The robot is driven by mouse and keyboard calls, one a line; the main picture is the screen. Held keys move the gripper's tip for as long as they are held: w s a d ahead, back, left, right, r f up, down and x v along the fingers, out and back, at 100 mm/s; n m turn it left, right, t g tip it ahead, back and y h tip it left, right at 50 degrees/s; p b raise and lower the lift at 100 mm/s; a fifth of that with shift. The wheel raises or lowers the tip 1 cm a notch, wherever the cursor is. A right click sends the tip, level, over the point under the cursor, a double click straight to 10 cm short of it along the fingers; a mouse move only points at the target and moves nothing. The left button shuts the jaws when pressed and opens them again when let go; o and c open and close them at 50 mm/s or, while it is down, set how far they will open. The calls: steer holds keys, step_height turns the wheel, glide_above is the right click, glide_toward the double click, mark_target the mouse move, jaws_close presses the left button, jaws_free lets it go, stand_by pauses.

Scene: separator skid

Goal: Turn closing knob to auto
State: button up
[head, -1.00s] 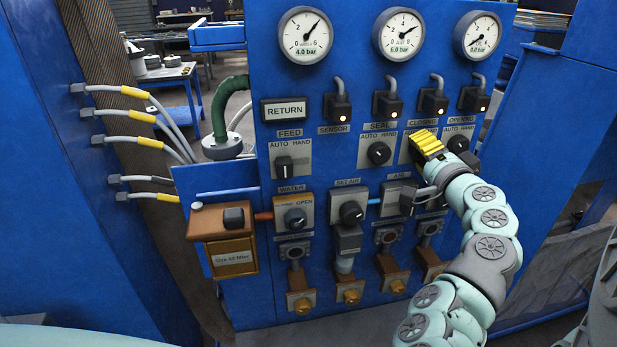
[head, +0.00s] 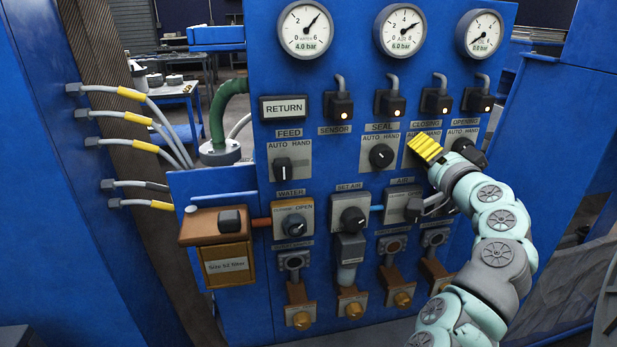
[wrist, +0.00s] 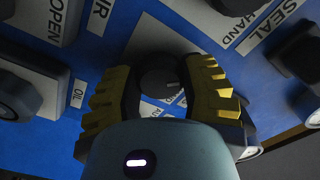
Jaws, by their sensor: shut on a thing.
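The closing knob (wrist: 158,82) is a dark round knob on a pale plate, below the CLOSING label (head: 424,124) in the head view. There my gripper (head: 426,147) covers the knob, so its pointing direction is hidden. In the wrist view, the yellow ribbed fingers of my gripper (wrist: 160,72) stand on both sides of the knob, shut on it. A small light mark shows on the knob's face. The plate (head: 410,159) carries a label partly hidden by the fingers.
The air valve knob (head: 413,208) is below. Connectors with lights (head: 436,102) jut out above.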

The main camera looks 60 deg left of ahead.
steer(key=o, duration=1.2)
steer(key=shift+f, duration=0.1)
steer(key=v, duration=1.2)
